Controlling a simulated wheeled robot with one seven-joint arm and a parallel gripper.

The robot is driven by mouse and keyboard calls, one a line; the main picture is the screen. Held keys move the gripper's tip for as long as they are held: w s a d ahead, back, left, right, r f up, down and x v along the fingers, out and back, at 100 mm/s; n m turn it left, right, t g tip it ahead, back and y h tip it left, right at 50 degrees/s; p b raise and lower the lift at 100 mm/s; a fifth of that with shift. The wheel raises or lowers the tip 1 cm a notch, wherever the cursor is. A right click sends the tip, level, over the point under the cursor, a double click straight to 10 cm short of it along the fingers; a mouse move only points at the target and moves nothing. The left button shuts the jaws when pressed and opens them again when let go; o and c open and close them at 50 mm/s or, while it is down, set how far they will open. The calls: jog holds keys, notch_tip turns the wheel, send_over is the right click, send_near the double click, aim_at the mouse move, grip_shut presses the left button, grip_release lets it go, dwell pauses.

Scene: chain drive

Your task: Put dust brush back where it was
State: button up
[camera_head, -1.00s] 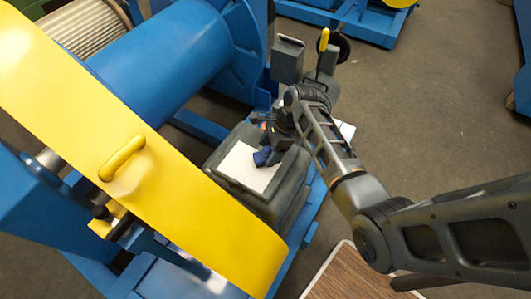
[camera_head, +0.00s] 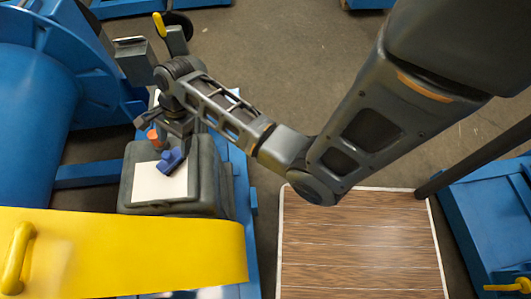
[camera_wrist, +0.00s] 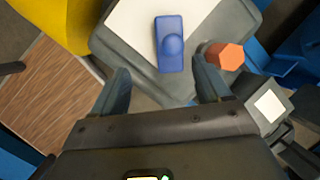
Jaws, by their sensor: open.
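The dust brush appears to be the blue piece with a rounded grip (camera_head: 171,160). It lies on a white sheet (camera_head: 152,186) on top of a dark grey housing (camera_head: 210,182). In the wrist view the brush (camera_wrist: 170,44) lies ahead of the fingertips, between their lines. My gripper (camera_wrist: 163,84) is open and empty, its two fingers spread apart. In the head view my gripper (camera_head: 178,138) is just above and beside the brush, and its fingers are partly hidden by the wrist.
An orange hexagonal piece (camera_wrist: 224,56) is close to the right finger in the wrist view. A yellow guard (camera_head: 130,250) and a blue drum (camera_head: 35,120) stand to the left. A wood-topped platform (camera_head: 360,245) lies at lower right. Open floor (camera_head: 290,60) spreads behind.

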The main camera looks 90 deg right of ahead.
jog(key=s+a+n+t+h, duration=0.2)
jog(key=s+a+n+t, duration=0.1)
jog(key=s+a+n, duration=0.4)
jog(key=s+a+n+t+h, duration=0.2)
jog(key=s+a+n, duration=0.15)
jog(key=s, duration=0.55)
jog(key=s+a+r+n+t, duration=0.2)
jog(key=s+r+n, duration=0.1)
jog(key=r, duration=0.5)
jog(key=s+a+r+n+t, duration=0.2)
jog(key=s+r+n, duration=0.2)
jog(key=r, duration=0.4)
jog(key=s+a+r+n+t+y, duration=0.1)
jog(key=s+a+r+n+t, duration=0.1)
jog(key=r+n, duration=0.4)
jog(key=shift+s+r+t, duration=0.5)
jog(key=shift+s+r, duration=0.4)
jog(key=shift+s, duration=0.3)
jog(key=shift+c, duration=0.3)
